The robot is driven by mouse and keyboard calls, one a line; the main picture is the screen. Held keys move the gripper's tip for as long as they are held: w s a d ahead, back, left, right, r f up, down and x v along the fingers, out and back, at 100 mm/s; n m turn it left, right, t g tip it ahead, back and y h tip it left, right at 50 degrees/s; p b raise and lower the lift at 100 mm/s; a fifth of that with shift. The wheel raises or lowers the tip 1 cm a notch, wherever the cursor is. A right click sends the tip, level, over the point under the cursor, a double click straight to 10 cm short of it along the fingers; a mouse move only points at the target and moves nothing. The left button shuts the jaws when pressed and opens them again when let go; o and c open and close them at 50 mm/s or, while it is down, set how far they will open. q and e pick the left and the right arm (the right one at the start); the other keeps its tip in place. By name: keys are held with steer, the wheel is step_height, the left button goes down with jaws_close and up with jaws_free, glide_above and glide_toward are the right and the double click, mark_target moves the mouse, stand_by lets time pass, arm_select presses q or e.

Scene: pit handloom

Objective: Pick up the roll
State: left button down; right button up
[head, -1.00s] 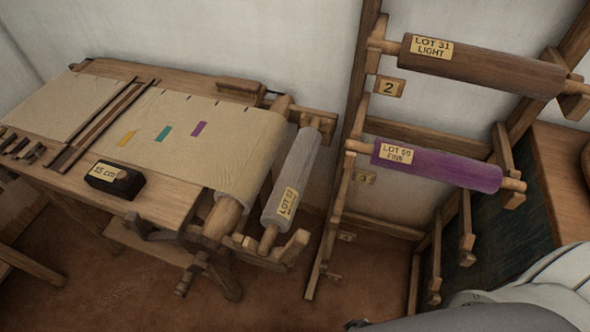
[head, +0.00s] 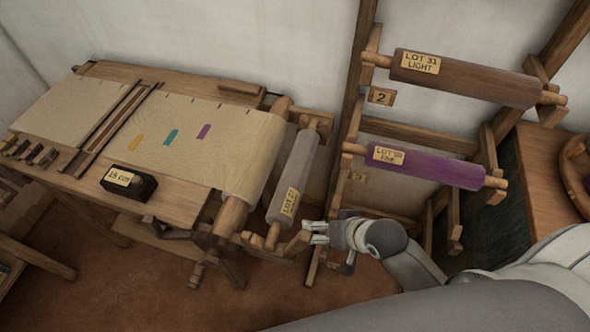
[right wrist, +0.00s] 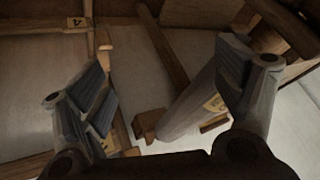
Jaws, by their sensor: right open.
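A pale grey roll (head: 294,178) with a yellow lot label rests at a slant on wooden brackets at the loom's right end. A dark brown roll labelled "LOT 31 LIGHT" (head: 477,77) lies on the upper rack pegs, and a purple roll (head: 435,167) lies on the pegs below. My right gripper (head: 314,232) is just right of the grey roll's lower end, apparently empty. In the right wrist view its fingers (right wrist: 165,82) are spread wide, and the grey roll (right wrist: 188,108) shows beyond them, nearer the right finger. My left gripper is out of view.
The loom (head: 170,78) carries cream cloth with coloured marks, and a black block labelled "15 cm" (head: 128,183) sits on its front edge. The wooden rack (head: 352,100) stands close behind my right gripper. A wooden cabinet (head: 545,170) is at the right. Floor is clear in front.

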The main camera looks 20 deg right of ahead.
steer(key=w+r+m+t+y, duration=0.2)
steer(key=w+r+m, duration=0.1)
steer(key=w, duration=0.2)
steer(key=m+t+y, duration=0.1)
steer(key=m+t, duration=0.1)
steer(key=m, duration=0.3)
glide_toward(297, 172)
step_height(297, 172, down, 3)
steer(key=w, duration=0.1)
steer(key=shift+w+d+p+x, duration=0.1)
steer(key=shift+p+x, duration=0.1)
steer(key=shift+x, duration=1.5)
steer(key=shift+w+d+p+x, duration=0.1)
steer(key=shift+d+p+x, duration=0.1)
steer(key=shift+x, duration=1.55)
steer(key=shift+d+p+x, duration=0.1)
steer(key=shift+p+x, duration=0.1)
steer(key=shift+x, duration=1.5)
steer(key=shift+r, duration=0.1)
steer(key=shift+c, duration=0.2)
steer(key=c, duration=1.5)
steer(key=shift+w+r, duration=0.1)
steer(key=shift+w, duration=0.05)
steer(key=shift+c, duration=0.2)
